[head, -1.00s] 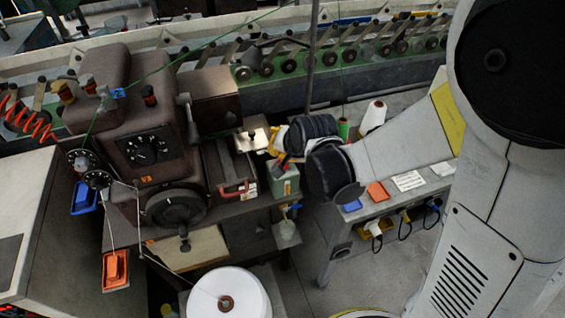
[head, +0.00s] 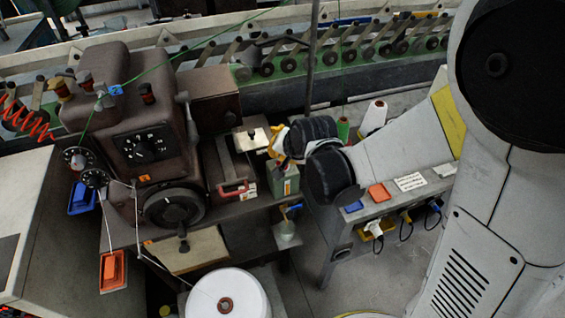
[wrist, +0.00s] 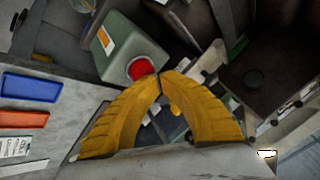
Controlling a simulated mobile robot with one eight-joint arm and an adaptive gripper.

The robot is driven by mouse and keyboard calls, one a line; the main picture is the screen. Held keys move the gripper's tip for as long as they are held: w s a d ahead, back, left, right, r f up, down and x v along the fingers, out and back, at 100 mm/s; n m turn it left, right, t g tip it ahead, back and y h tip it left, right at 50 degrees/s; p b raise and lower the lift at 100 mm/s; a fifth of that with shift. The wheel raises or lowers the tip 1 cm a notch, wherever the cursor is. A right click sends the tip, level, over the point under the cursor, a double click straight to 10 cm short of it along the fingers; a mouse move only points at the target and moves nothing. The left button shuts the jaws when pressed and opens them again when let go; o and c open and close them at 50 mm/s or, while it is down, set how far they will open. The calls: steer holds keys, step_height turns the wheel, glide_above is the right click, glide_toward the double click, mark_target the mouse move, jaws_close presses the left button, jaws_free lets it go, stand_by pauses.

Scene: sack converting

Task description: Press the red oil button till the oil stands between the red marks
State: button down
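The red oil button (wrist: 142,68) is a round red cap on the end of a grey-green oil box (wrist: 118,50) in the wrist view. The box (head: 284,182) also shows in the head view, beside the brown machine. My gripper (wrist: 160,77) has two yellow fingers whose tips meet, with nothing seen between them. In the wrist view the tips appear just beside the button's lower right edge; I cannot tell whether they touch it. In the head view my gripper (head: 275,143) is above the box. The oil level and red marks cannot be made out.
The brown sewing machine (head: 145,145) with a red-handled part (head: 233,188) stands left of the box. A grey bench (head: 390,205) with blue (head: 354,207) and orange (head: 379,192) trays is at right. A white thread cone (head: 228,295) stands in front.

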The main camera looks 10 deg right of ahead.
steer(key=shift+f+b, duration=0.65)
steer(key=shift+f, duration=0.15)
stand_by(0.4)
steer(key=shift+r, duration=0.1)
steer(key=shift+r+p, duration=1)
steer(key=shift+r, duration=0.2)
steer(key=shift+r, duration=0.1)
step_height(320, 180, up, 5)
steer(key=p, duration=0.4)
stand_by(0.6)
steer(key=s+d+r+n+h+b, duration=0.1)
steer(key=s+d+r+n+b, duration=0.1)
steer(key=s+d, duration=0.4)
steer(key=s+d+r+n+h+b, duration=0.1)
steer(key=s+d+r+n+b, duration=0.2)
steer(key=s, duration=1)
steer(key=d, duration=0.2)
steer(key=shift+s+d+r+b, duration=0.15)
steer(key=shift+s+d+b, duration=0.15)
steer(key=shift+s+d, duration=0.1)
